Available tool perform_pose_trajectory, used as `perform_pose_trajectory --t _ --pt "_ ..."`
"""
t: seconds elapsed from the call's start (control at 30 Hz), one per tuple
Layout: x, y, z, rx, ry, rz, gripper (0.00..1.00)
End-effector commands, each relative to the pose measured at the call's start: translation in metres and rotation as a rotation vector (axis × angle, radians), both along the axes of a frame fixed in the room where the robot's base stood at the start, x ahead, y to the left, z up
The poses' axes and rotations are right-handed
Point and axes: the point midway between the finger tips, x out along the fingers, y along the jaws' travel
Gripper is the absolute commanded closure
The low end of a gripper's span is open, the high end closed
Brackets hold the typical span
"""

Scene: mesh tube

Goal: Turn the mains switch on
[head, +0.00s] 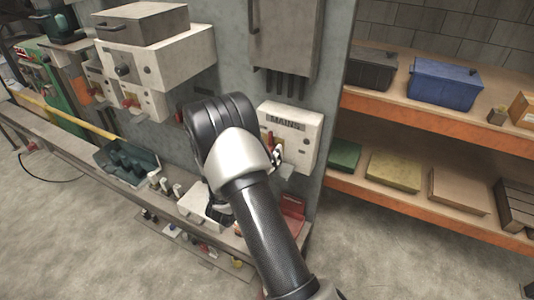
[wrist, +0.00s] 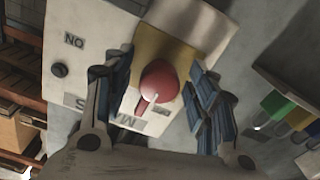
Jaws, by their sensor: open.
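The mains switch box (head: 303,135) is a pale box labelled MAINS on the grey wall panel, right of my wrist in the head view. In the wrist view the box (wrist: 75,30) appears upside down, with an ON label and a dark round screw. Its red-knobbed switch lever (wrist: 159,82) stands out from a yellow plate (wrist: 160,48). My gripper (wrist: 157,88) is open, with one blue-padded finger on each side of the red knob; contact cannot be told. In the head view my gripper (head: 276,155) is at the box's front, and my wrist partly hides the box.
A grey cabinet (head: 285,38) with cables below hangs above the switch box. Shelves (head: 430,132) with a blue crate (head: 444,84) stand at right. A workbench (head: 130,183) with a dark tray runs below at left. A red box (head: 292,207) sits below the switch.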

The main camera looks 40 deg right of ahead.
Motion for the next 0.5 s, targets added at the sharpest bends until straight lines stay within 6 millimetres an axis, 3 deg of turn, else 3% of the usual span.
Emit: perform_pose_trajectory --t 0.2,0.5 --pt "-0.0001 -0.0003 -0.0004 0.001 0.000 0.000 0.47" --pt "-0.0003 0.0000 -0.0003 0.001 0.000 0.000 0.68"
